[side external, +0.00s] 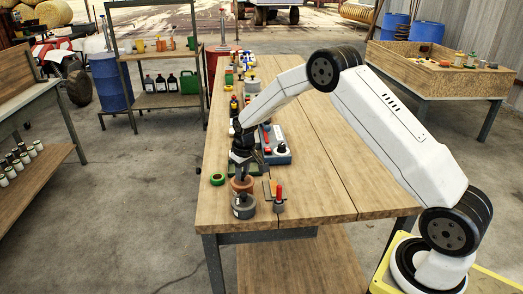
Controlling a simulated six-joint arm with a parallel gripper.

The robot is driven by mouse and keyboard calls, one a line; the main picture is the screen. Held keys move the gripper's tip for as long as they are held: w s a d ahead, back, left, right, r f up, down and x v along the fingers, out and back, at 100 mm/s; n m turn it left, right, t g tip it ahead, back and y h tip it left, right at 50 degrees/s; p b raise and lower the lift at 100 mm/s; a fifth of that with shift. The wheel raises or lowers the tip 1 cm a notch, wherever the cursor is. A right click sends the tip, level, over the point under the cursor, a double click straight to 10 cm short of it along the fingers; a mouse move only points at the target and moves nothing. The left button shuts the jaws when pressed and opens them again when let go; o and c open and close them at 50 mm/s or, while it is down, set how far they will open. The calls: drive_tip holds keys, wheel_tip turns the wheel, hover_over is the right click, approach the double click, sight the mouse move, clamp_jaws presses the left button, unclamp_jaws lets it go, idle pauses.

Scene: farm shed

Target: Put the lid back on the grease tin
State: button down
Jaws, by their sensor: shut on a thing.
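My gripper (241,175) points down over the near left end of the wooden workbench. It is shut on what appears to be the lid, which is too small and dark here to make out clearly. Just under the fingers is a reddish-brown round tin (242,186), likely the grease tin. Its top is partly hidden by my gripper. I cannot tell whether the lid touches the tin. A grey round container (243,207) stands right in front of the brown tin, near the bench's front edge.
A red-handled tool (279,196) stands to the right of the tins. A blue-grey box (277,153) sits behind. Several small items line the far left side. The right half of the bench (340,170) is clear.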

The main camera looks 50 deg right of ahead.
unclamp_jaws()
idle(0.4)
drive_tip(key=shift+r, duration=0.15)
drive_tip(key=shift+r, duration=3.4)
clamp_jaws()
